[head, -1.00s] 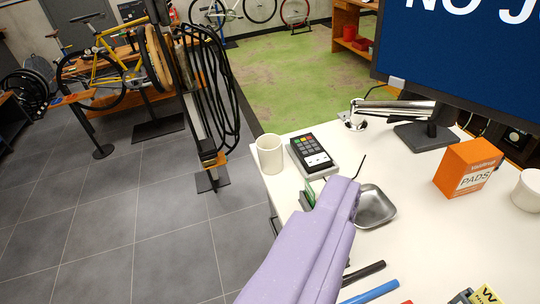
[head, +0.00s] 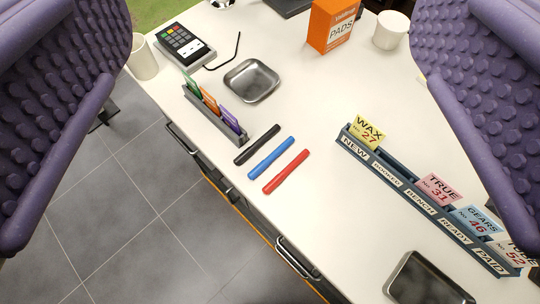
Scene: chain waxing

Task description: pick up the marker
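Three markers lie side by side on the white counter in the head view: a black marker (head: 257,145), a blue marker (head: 271,158) and a red marker (head: 286,172). They lie roughly parallel and slightly apart, near the counter's left edge. My gripper (head: 272,238) shows as two purple, studded fingers at the far left and far right of the picture. The fingers are spread wide with nothing between them in their grip. The markers show in the gap between the fingers. None of the three is hidden.
A card holder (head: 215,117) and a metal tray (head: 251,81) lie beyond the markers. A labelled ticket rack (head: 420,196) stands to their right, with another metal tray (head: 428,280) below. A card terminal (head: 185,48), a mug (head: 143,58) and an orange box (head: 333,26) stand farther back.

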